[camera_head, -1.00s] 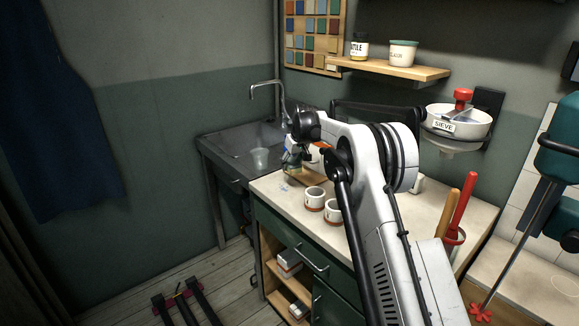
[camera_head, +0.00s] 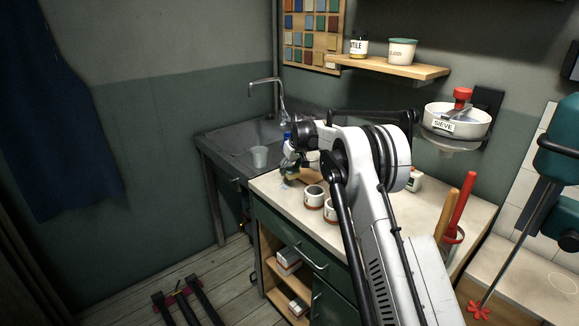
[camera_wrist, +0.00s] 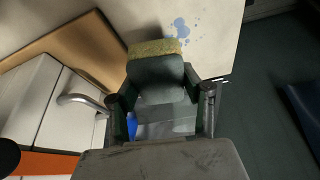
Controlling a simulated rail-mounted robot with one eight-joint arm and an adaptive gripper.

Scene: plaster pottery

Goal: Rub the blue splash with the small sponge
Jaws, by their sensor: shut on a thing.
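My gripper (camera_wrist: 155,75) is shut on the small sponge (camera_wrist: 153,48), a yellowish block that sticks out past the fingertips in the wrist view. The blue splash (camera_wrist: 181,29) shows as a few blue blotches on the pale worktop, just beyond the sponge and a little to its right. I cannot tell whether the sponge touches the worktop. In the head view my gripper (camera_head: 291,164) is low over the worktop's far left corner, near the sink. The sponge is small there and the splash is hard to make out.
Two white mugs with brown bases (camera_head: 314,197) stand close to my gripper on the worktop (camera_head: 380,210). A white mug with an orange band (camera_wrist: 35,105) and a wooden board (camera_wrist: 75,50) are left in the wrist view. The sink (camera_head: 228,140) holds a clear cup (camera_head: 259,157).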

